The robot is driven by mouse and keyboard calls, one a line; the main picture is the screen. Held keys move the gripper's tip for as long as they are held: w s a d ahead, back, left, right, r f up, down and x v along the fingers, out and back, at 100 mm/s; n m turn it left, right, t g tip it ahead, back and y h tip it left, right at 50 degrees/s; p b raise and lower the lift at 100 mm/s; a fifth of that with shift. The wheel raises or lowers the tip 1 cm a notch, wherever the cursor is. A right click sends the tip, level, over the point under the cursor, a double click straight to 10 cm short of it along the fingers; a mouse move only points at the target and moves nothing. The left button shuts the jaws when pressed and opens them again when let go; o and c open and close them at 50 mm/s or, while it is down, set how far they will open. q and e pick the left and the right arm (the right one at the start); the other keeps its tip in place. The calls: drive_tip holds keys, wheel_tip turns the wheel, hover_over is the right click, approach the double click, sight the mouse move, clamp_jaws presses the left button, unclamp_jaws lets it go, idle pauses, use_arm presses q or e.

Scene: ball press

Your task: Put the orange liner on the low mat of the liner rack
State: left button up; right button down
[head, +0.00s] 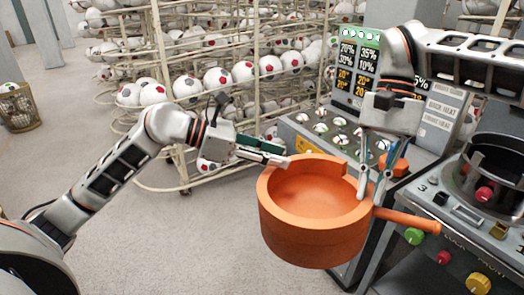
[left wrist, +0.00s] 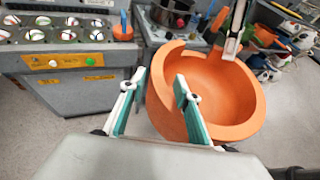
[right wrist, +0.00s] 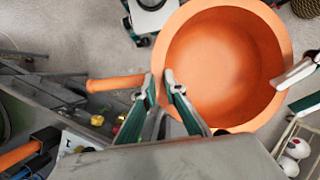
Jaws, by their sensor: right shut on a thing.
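The orange liner (head: 310,255) is a large round pan with a notched rim and a side handle (head: 408,221). It hangs in the air in front of the machine. My right gripper (head: 365,190) is shut on its rim close to the handle; the right wrist view shows the fingers (right wrist: 160,78) there. My left gripper (head: 288,160) is open at the liner's far left rim. In the left wrist view its fingers (left wrist: 160,80) stand apart, with the rim near and partly behind the right finger. I cannot make out the liner rack or its low mat.
A grey machine panel (left wrist: 65,62) with several balls in cups stands behind the liner. A control console with knobs (head: 478,284) is at the right. A wire rack (head: 160,60) of footballs fills the back. The floor (head: 180,240) at front left is clear.

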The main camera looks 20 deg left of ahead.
sight(315, 165)
use_arm(q)
drive_tip(key=x, duration=0.8)
use_arm(e)
drive_tip(key=shift+r, duration=0.1)
use_arm(q)
drive_tip(key=shift+c, duration=0.4)
clamp_jaws()
use_arm(e)
drive_tip(key=c, duration=2)
unclamp_jaws()
